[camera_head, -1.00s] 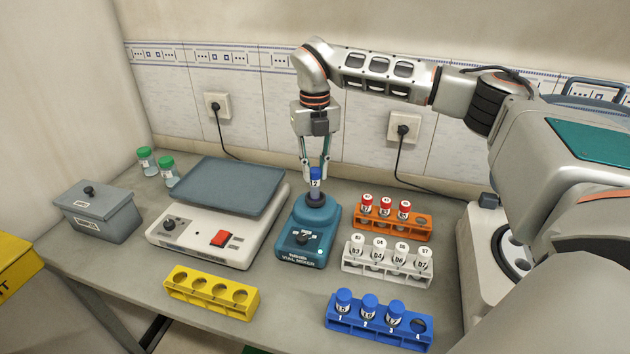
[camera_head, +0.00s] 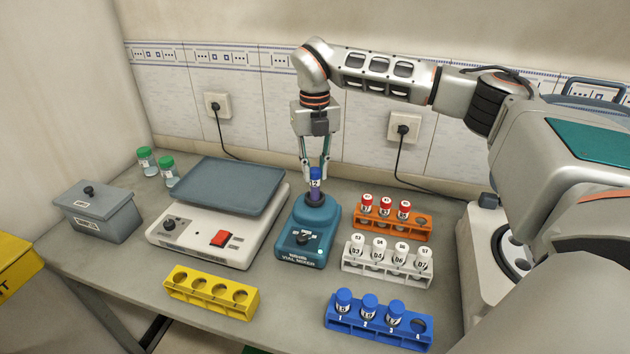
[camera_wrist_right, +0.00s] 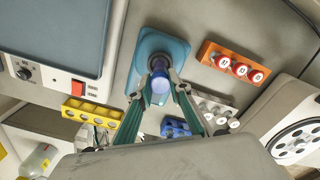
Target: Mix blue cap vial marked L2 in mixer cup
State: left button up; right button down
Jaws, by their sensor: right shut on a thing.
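My right gripper (camera_head: 316,169) comes down from above and is shut on the vial. In the right wrist view, the fingers (camera_wrist_right: 158,78) meet at the vial's blue cap (camera_wrist_right: 160,84) above the teal mixer (camera_wrist_right: 150,47). My left gripper is not in view.
The orange rack (camera_head: 417,233) with red cap vials, white rack (camera_head: 385,270) and blue rack (camera_head: 378,332) stand right of the mixer. The blue rack's slot 4 is empty. An empty yellow rack (camera_head: 209,294) and a scale (camera_head: 205,238) stand left.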

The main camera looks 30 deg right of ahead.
jog(key=shift+r, duration=0.1)
jog(key=shift+r+p, duration=0.35)
jog(key=shift+r, duration=3.05)
